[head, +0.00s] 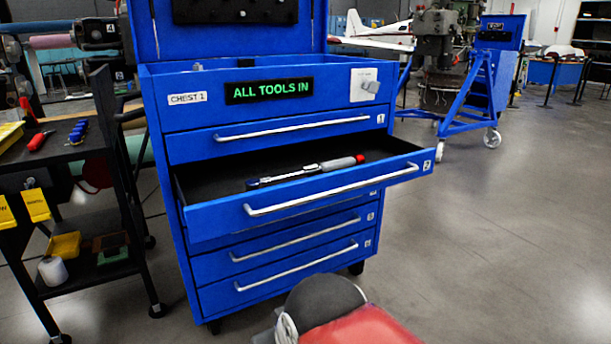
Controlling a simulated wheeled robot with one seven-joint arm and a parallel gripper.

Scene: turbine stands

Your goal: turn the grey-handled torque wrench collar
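A torque wrench (288,174) lies in the open second drawer (232,212) of a blue tool chest marked CHEST 1. Its ratchet head is at the left and partly hidden behind the drawer front. Its grey handle (338,164) points right and ends in a red tip. The collar is too small to make out clearly. My gripper is not in view, and nothing touches the wrench.
The chest's other drawers are shut. A green-lit sign (269,91) on it reads ALL TOOLS IN. A black cart (110,170) with tools stands close at the left. A blue wheeled stand (482,95) is behind at the right. The floor (500,240) at the right is clear.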

